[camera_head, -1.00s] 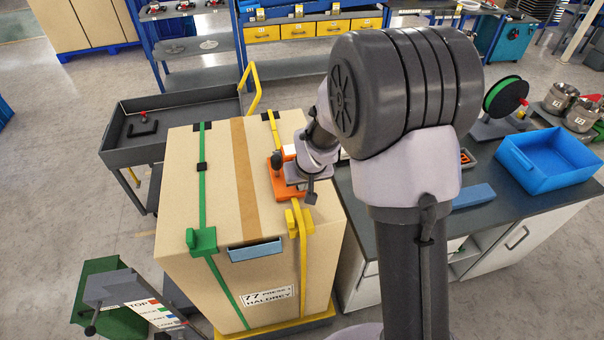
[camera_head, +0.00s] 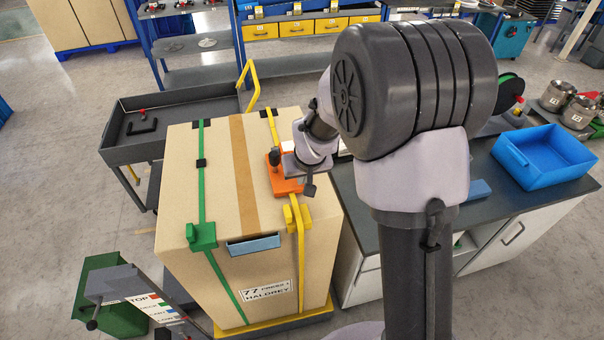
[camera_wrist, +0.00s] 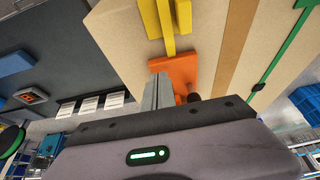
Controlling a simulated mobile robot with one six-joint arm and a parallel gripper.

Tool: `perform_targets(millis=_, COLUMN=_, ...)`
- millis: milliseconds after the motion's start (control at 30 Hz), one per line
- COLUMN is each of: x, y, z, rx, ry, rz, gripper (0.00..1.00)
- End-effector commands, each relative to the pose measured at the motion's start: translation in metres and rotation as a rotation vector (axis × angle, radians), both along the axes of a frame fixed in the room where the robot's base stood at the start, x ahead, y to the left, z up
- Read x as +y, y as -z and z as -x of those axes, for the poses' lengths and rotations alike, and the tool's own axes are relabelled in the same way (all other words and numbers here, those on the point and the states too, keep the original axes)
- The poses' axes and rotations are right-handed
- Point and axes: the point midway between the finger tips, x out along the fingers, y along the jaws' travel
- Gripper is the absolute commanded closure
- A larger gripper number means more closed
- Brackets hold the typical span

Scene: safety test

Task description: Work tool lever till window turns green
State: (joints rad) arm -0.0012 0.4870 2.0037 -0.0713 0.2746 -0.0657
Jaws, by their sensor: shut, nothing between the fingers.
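The orange strap tool (camera_head: 287,185) sits on the yellow strap (camera_head: 300,232) on top of the tall carton (camera_head: 219,180). Its lever has a dark knob (camera_head: 275,156) standing up at the tool's left side. In the wrist view the orange tool (camera_wrist: 184,70) lies just beyond my gripper (camera_wrist: 158,80), whose grey fingers are together and empty. The dark knob (camera_wrist: 193,98) shows beside the fingers, to their right. I cannot tell whether the fingers touch the tool. The tool's window is not visible, so its colour cannot be told.
A green strap (camera_head: 201,180) with a green buckle runs along the carton's left. A dark cart (camera_head: 120,150) stands behind left, a sign stand (camera_head: 120,285) in front left. The workbench (camera_head: 480,225) on the right holds a blue bin (camera_head: 545,162).

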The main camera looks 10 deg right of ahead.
Motion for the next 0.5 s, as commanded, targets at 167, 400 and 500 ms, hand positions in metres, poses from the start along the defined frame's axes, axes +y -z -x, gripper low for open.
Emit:
perform_targets(millis=167, x=0.000, y=-0.036, z=0.028, rx=-0.004, ry=0.000, rz=0.000, gripper=1.00)
perform_targets(millis=400, x=0.000, y=-0.069, z=0.058, rx=-0.003, ry=0.000, rz=0.000, gripper=1.00)
perform_targets(millis=500, x=0.000, y=-0.075, z=0.063, rx=-0.002, ry=0.000, rz=0.000, gripper=1.00)
